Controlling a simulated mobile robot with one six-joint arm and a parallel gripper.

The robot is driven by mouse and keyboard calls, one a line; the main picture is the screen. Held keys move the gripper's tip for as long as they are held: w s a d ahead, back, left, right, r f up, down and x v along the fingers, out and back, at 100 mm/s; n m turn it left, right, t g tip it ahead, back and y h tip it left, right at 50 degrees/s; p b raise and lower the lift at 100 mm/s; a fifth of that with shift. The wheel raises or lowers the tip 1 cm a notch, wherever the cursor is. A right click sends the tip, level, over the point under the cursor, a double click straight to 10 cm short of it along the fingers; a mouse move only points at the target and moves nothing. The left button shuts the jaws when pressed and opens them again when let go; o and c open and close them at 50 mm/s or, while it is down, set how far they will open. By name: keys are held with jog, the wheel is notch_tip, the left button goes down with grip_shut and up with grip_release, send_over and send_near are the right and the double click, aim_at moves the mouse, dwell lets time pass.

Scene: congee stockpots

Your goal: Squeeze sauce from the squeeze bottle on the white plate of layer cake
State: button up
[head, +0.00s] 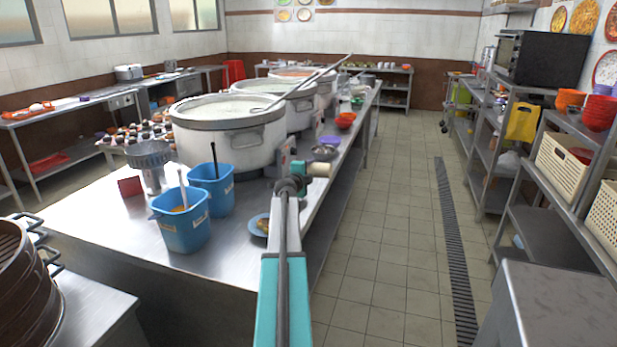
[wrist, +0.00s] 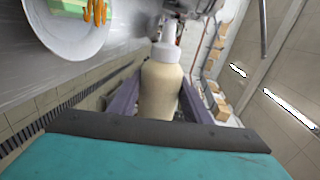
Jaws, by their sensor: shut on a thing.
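My gripper (head: 305,180) is shut on a cream-coloured squeeze bottle (head: 320,170) beside the steel counter. In the wrist view the bottle (wrist: 160,90), with its white cap, sits between the two dark jaws. The white plate (wrist: 66,54) is at the upper left of that view, apart from the bottle. On it is a green and pale layer cake (wrist: 66,6) with orange strands, cut off by the frame edge. I cannot make out this plate in the head view.
Large stockpots (head: 228,130) stand along the steel counter (head: 130,235). Blue buckets (head: 182,228) and a blue plate (head: 259,226) are near its front. Long ladle handles (head: 320,72) stick up from the pots. The tiled aisle (head: 385,240) at right is clear, with shelves beyond.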

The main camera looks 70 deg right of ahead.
jog(key=shift+s+f+m+b, duration=0.1)
jog(key=shift+f+m+b, duration=0.05)
jog(key=shift+m+b, duration=0.45)
jog(key=shift+b, duration=0.6)
jog(key=shift+r+m+p, duration=0.25)
jog(key=shift+m+p, duration=0.05)
jog(key=shift+p, duration=0.1)
jog(key=shift+w+r+m+t+p, duration=0.15)
jog(key=shift+w+m+t+p, duration=0.2)
jog(key=shift+w+m, duration=0.3)
jog(key=shift+w+a+r+m+t+b, duration=0.15)
jog(key=shift+w+r+m+t, duration=0.15)
jog(key=shift+w+m, duration=0.65)
jog(key=shift+w+r+m+t+b, duration=0.2)
jog(key=shift+w+m, duration=0.4)
jog(key=shift+m, duration=0.5)
